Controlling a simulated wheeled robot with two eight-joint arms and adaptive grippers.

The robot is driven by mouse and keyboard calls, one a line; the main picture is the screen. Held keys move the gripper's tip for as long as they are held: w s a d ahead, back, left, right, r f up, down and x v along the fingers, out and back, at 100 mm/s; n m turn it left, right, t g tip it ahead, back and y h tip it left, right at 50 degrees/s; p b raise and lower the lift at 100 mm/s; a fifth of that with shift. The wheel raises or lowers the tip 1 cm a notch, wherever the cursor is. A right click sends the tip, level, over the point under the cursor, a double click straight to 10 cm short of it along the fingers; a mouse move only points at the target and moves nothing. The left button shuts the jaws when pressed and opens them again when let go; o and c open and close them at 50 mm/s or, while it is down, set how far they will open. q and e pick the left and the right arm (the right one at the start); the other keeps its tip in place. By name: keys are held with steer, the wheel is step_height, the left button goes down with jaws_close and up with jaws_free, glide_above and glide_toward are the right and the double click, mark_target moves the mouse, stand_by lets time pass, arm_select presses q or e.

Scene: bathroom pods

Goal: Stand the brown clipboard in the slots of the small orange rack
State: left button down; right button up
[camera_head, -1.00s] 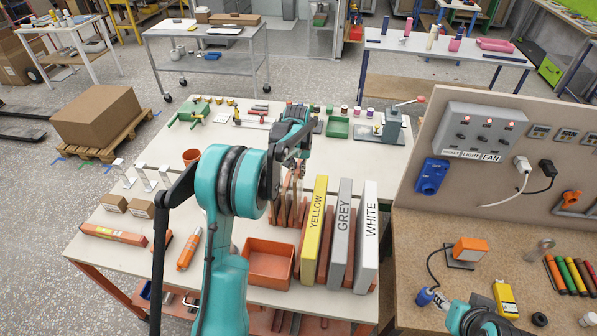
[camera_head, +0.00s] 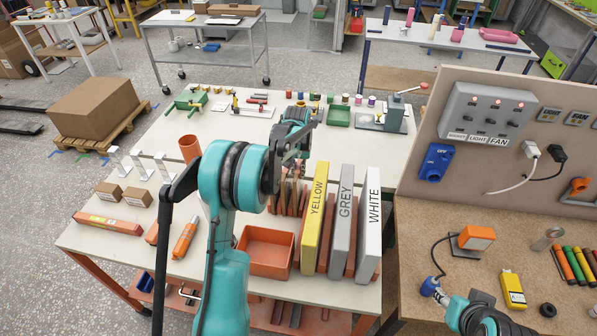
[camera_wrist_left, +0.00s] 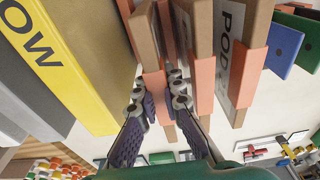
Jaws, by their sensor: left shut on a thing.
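My left gripper (camera_head: 296,168) is over the row of upright boards left of the yellow binder. In the left wrist view its two fingers (camera_wrist_left: 160,92) are closed in around the brown clipboard (camera_wrist_left: 147,42), a thin brown board whose lower part passes behind an orange piece. The small orange rack (camera_wrist_left: 155,84) shows as orange slot walls by the fingertips. The clipboard's lower edge is partly hidden, so I cannot tell how deep it sits in the slots. In the head view my arm covers most of the grip.
The yellow (camera_head: 315,220), grey (camera_head: 342,222) and white (camera_head: 369,225) binders stand close on the right. More brown boards (camera_wrist_left: 196,35) stand beside the fingers. An orange bin (camera_head: 265,268) is in front. A green tray (camera_head: 338,116) and small items lie farther back.

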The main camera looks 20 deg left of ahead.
arm_select(q)
steer(key=c, duration=1.6)
jaws_free()
steer(key=r, duration=0.4)
steer(key=s+r, duration=0.1)
steer(key=r, duration=0.7)
steer(key=shift+s+d, duration=0.2)
steer(key=shift+s+d+r, duration=0.15)
steer(key=shift+s, duration=0.05)
steer(key=s+d+r+m+t, duration=0.1)
steer(key=s+d+r+t, duration=0.15)
steer(key=s+d, duration=0.45)
steer(key=s+d+r+m+t, duration=0.1)
steer(key=s+d+r, duration=0.2)
steer(key=s, duration=0.9)
steer(key=s+d+f+m+t, duration=0.1)
steer(key=s+d+f, duration=0.15)
steer(key=s, duration=0.25)
steer(key=s+d+f+t, duration=0.1)
steer(key=s+f, duration=0.3)
steer(key=s, duration=0.2)
steer(key=f+b, duration=0.3)
steer(key=b, duration=0.1)
steer(key=f+b, duration=0.4)
steer(key=w+f+b, duration=0.1)
steer(key=f+b, duration=0.2)
steer(key=shift+f+b, duration=0.4)
